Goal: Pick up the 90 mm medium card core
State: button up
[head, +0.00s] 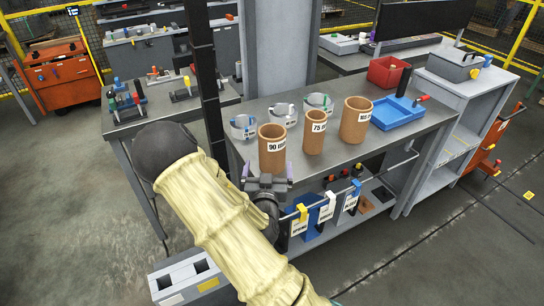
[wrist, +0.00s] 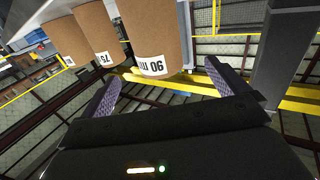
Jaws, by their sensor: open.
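The 90 mm card core (head: 272,155) is a brown open tube with a white label reading 90. It stands upright at the left front of the steel bench (head: 400,150). My gripper (head: 267,173) is open and empty, just in front of the bench edge and below this core in the head view. In the wrist view the 90 core (wrist: 150,25) appears inverted beyond the gap between my two fingers (wrist: 163,72), apart from them. A 75 core (head: 315,138) and a wider core (head: 356,122) stand to its right.
Three clear-sided rings (head: 243,128) stand behind the cores. A blue tray (head: 397,113) and a red bin (head: 388,73) are to the right. A rail with hanging tags (head: 327,205) runs along the bench front, beside my gripper.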

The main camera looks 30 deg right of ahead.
aim_at(270, 151)
jog(key=p+x, duration=0.1)
jog(key=x, duration=0.6)
jog(key=shift+w+p, duration=0.25)
jog(key=shift+p, duration=0.05)
jog(key=shift+s+d, duration=0.1)
jog(key=shift+d, duration=0.2)
jog(key=x, duration=0.1)
jog(key=p+x, duration=0.1)
jog(key=x, duration=0.1)
jog(key=p+x, duration=0.1)
jog(key=shift+d+r, duration=0.2)
jog(key=shift+r, duration=0.15)
jog(key=shift+w, duration=0.45)
